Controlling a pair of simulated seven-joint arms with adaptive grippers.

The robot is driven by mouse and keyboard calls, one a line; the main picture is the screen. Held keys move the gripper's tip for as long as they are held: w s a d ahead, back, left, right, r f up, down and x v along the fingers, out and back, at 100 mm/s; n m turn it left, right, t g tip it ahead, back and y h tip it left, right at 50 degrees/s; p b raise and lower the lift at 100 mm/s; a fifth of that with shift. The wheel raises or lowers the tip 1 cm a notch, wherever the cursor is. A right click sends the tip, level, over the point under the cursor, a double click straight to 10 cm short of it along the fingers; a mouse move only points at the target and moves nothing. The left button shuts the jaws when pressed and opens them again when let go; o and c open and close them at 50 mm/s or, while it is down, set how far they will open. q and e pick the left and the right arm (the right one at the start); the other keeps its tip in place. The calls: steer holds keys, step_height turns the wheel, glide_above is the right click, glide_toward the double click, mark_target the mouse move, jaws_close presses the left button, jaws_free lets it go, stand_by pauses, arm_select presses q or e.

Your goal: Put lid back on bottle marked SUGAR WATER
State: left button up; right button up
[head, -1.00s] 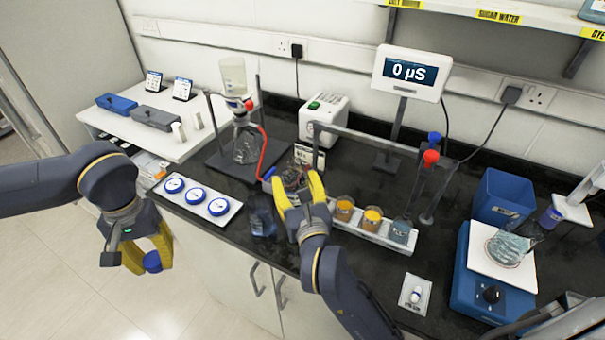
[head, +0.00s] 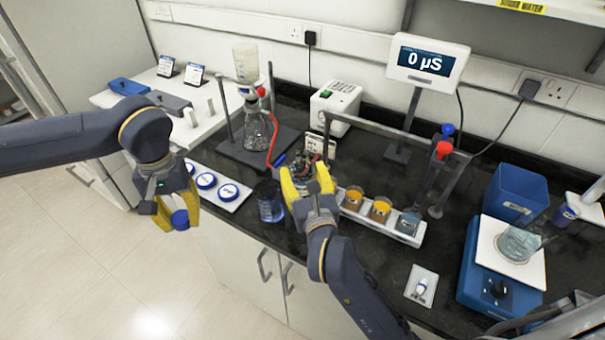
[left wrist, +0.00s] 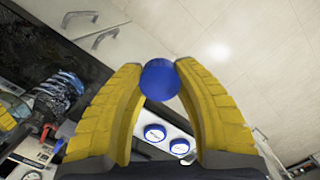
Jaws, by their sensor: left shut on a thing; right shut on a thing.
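A round blue lid (head: 180,219) is held between the yellow fingers of my left gripper (head: 178,212), in front of the bench over the floor. In the left wrist view the lid (left wrist: 160,79) sits between the fingertips. A dark, clear-walled bottle (head: 269,201) with blue liquid stands on the bench; its marking cannot be read. It also shows in the left wrist view (left wrist: 60,90).
A white tray (head: 228,200) with round blue-topped items lies left of the bottle. A rack (head: 405,235) of small beakers stands right of my right gripper. A flask (head: 257,133) with a red tube stands behind. A blue stirrer (head: 498,285) is at the right.

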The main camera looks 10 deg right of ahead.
arm_select(q)
steer(key=w+d+r+n, duration=0.1)
steer(key=w+d+r, duration=0.25)
steer(key=d, duration=0.35)
steer(key=w+d+r, duration=0.3)
steer(key=d+r, duration=0.2)
steer(key=d, duration=0.2)
step_height(320, 180, up, 7)
glide_above(302, 153)
steer(key=shift+w+a+f+n, duration=0.1)
steer(key=shift+w+a+n, duration=0.1)
steer(key=shift+a+n, duration=0.15)
steer(key=shift+s+d+r, duration=0.15)
steer(key=shift+d+r, duration=0.1)
steer(key=shift+d, duration=0.25)
steer(key=shift+f, duration=0.2)
steer(key=shift+f, duration=1.85)
steer(key=shift+f, duration=0.85)
steer(key=shift+a+f, duration=0.1)
steer(key=shift+f, duration=0.45)
